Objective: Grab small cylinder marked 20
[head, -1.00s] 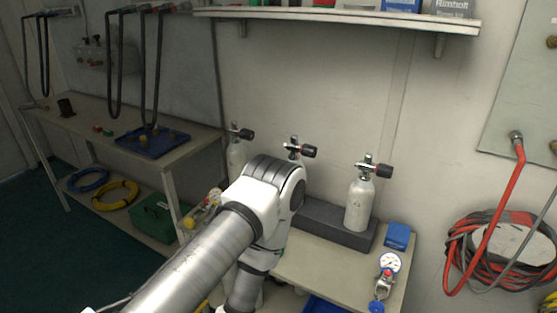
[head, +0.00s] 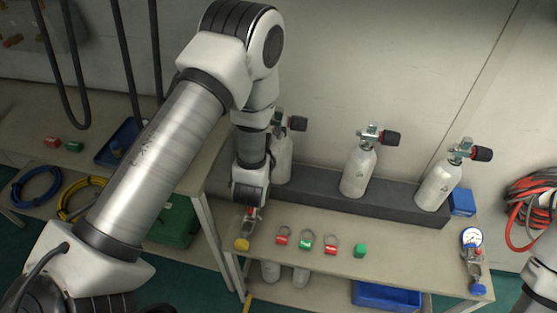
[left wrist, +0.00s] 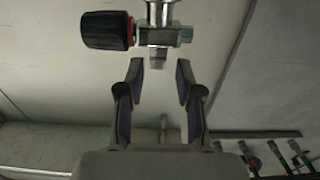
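Three small pale cylinders with chrome valves and black knobs stand in the dark rack on the bench in the head view: left (head: 283,160), middle (head: 360,172) and right (head: 438,188). I cannot read their markings, so I cannot tell which is 20. My left gripper (left wrist: 160,80) is open and empty. In the left wrist view a valve (left wrist: 158,32) with a black knob (left wrist: 105,30) lies just beyond its fingertips, apart from them. In the head view my left wrist is beside the left cylinder and partly covers it; the fingers are hidden. My right gripper is out of view.
The rack (head: 320,190) runs along the wall. A blue bin (head: 385,295) sits below.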

